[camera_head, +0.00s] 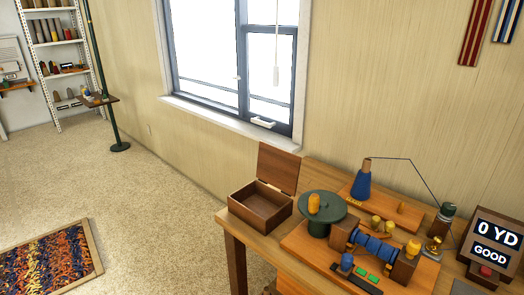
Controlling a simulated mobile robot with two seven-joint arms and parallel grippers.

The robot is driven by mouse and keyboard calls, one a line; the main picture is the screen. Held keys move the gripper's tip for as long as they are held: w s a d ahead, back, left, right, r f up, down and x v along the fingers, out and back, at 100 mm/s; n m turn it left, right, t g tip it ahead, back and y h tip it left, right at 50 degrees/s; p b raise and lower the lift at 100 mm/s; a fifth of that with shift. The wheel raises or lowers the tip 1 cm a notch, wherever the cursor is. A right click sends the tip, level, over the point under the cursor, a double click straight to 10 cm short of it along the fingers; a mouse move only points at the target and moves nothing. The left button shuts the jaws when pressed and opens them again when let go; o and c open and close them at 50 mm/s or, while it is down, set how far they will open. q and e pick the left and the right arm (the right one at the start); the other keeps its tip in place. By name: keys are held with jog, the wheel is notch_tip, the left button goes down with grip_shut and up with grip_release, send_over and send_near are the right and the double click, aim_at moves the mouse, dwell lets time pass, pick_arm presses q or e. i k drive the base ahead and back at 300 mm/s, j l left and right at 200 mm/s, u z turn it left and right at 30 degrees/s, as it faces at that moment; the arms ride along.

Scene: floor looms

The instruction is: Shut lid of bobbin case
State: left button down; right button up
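The bobbin case seems to be the brown wooden box (261,206) at the left end of the wooden table. Its lid (279,168) stands up, tilted back from the rear edge, so the box is open. The inside looks empty from here. Neither of my grippers is in view.
Right of the box on the table (232,222) are a dark green round stand (322,222) with a yellow spool, a winder with blue rolls (372,243), a blue thread cone (361,186) and a display (493,243) reading "0 YD GOOD". The carpet left of the table is clear near it; a woven rug (50,262) lies farther left.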

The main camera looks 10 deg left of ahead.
aim_at(279, 168)
jog(key=i+j+u, duration=0.2)
jog(key=j+u, duration=0.25)
jog(key=i+j+u, duration=0.3)
jog(key=j+u, duration=0.15)
jog(key=i+j+u, duration=0.2)
jog(key=i, duration=0.2)
jog(key=i+j+u, duration=0.2)
jog(key=i, duration=0.2)
jog(key=i+j+u, duration=0.2)
jog(key=i, duration=0.2)
jog(key=i+z, duration=0.15)
jog(key=z, duration=0.25)
jog(key=i+z, duration=0.15)
jog(key=z, duration=0.25)
jog(key=i+z, duration=0.15)
jog(key=z, duration=0.3)
jog(key=i+j+z, duration=0.15)
jog(key=z, duration=0.25)
jog(key=i+z, duration=0.1)
jog(key=z, duration=0.3)
jog(key=i+j+z, duration=0.1)
jog(key=z, duration=0.3)
jog(key=i+z, duration=0.1)
jog(key=z, duration=0.3)
jog(key=j+z, duration=0.2)
jog(key=z, duration=0.25)
jog(key=i+j+z, duration=0.25)
jog(key=z, duration=0.15)
jog(key=i+j+z, duration=0.15)
jog(key=j+z, duration=0.25)
